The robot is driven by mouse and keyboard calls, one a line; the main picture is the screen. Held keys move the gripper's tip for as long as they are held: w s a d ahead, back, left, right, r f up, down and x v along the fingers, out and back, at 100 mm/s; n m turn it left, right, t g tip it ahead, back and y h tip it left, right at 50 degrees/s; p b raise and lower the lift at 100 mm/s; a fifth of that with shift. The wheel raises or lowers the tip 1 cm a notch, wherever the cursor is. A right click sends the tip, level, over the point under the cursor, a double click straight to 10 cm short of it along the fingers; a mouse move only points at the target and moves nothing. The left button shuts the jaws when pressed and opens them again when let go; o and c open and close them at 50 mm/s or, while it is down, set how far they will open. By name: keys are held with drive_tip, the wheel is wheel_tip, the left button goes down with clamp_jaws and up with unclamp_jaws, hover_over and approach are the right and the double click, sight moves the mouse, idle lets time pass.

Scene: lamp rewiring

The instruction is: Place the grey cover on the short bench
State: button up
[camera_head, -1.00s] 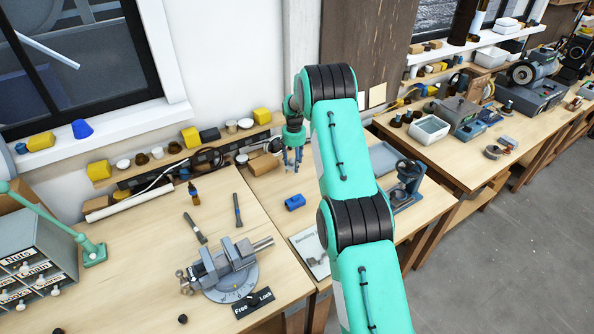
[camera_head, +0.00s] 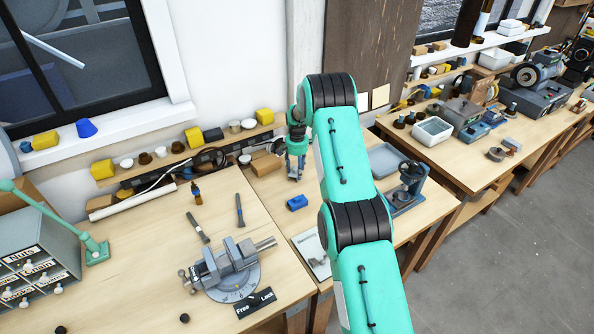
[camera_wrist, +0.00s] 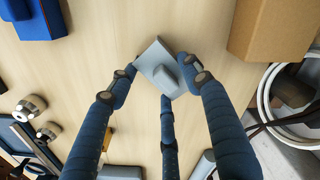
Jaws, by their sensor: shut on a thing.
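The grey cover (camera_wrist: 158,66), a small plate with a raised block on it, sits between the blue fingers of my gripper (camera_wrist: 160,80) in the wrist view. My gripper is shut on it. In the head view my gripper (camera_head: 295,170) points down over the short bench (camera_head: 268,190), the narrow wooden bench between two larger ones. The cover is close to the wood, but I cannot tell whether it touches it. The cover is too small and too hidden by the fingers to make out clearly in the head view.
A blue block (camera_head: 297,202) and a cardboard box (camera_head: 265,165) lie near my gripper; both also show in the wrist view, the block (camera_wrist: 38,18) and the box (camera_wrist: 272,35). A grey tray (camera_head: 386,158) and a small press (camera_head: 408,185) stand at right. Bare wood surrounds the cover.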

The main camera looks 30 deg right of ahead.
drive_tip(key=shift+f, duration=0.15)
drive_tip(key=o, duration=1.2)
wheel_tip(320, 180, up, 12)
drive_tip(key=shift+r, duration=0.2)
idle(0.4)
drive_tip(key=shift+r, duration=0.1)
